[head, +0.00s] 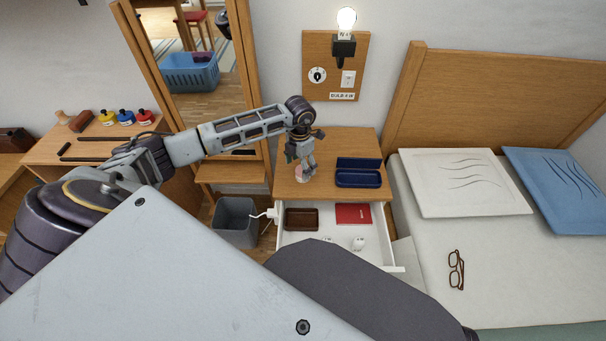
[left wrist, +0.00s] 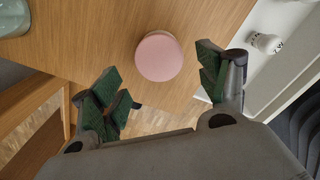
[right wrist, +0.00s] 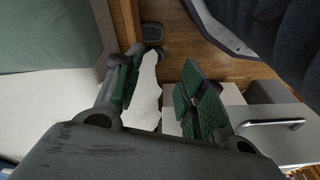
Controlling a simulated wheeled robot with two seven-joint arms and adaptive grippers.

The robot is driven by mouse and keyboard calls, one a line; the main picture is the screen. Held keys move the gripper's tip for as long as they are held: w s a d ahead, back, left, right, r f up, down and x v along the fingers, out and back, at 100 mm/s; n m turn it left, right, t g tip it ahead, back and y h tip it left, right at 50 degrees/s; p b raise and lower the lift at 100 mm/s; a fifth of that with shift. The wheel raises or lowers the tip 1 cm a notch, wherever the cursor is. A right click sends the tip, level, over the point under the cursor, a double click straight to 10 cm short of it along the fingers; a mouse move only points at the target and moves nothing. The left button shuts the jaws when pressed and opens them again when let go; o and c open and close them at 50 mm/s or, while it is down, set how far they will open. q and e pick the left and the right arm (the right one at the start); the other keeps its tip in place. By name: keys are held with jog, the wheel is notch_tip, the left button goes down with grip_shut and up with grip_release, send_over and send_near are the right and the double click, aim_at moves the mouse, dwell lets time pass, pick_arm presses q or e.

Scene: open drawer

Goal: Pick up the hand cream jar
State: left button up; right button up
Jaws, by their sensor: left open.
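The hand cream jar, with a round pink lid (left wrist: 159,57), stands on the wooden nightstand top. In the head view the jar (head: 301,176) is small and sits near the nightstand's front left, partly hidden by my left gripper. My left gripper (head: 306,168) points down over the jar. In the left wrist view its fingers are open and spread, with the lid showing between and just beyond the fingertips; nothing is held. My right gripper (right wrist: 160,70) shows only in the right wrist view. Its fingers are apart and hold nothing.
A dark blue open case (head: 358,180) lies right of the jar on the nightstand (head: 328,143). The drawer (head: 327,260) below is open, holding a brown tray (head: 301,219), a red book (head: 352,214) and small white items. A grey bin (head: 234,222) stands left; the bed is right.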

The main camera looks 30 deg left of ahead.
aim_at(302, 170)
pick_arm(q)
jog(key=f, duration=0.3)
jog(key=shift+w+d+b, duration=0.2)
jog(key=shift+w+b, duration=0.05)
jog(key=shift+b, duration=0.15)
jog(key=shift+f, duration=0.75)
pick_arm(e)
jog(key=shift+w+a+r, duration=0.15)
jog(key=shift+w+r, duration=0.05)
jog(key=shift+r, duration=0.4)
jog(key=shift+w+a+r, duration=0.1)
jog(key=shift+w+r, duration=0.05)
jog(key=shift+r, duration=0.45)
jog(key=shift+f, duration=0.1)
pick_arm(q)
jog(key=c, duration=1.1)
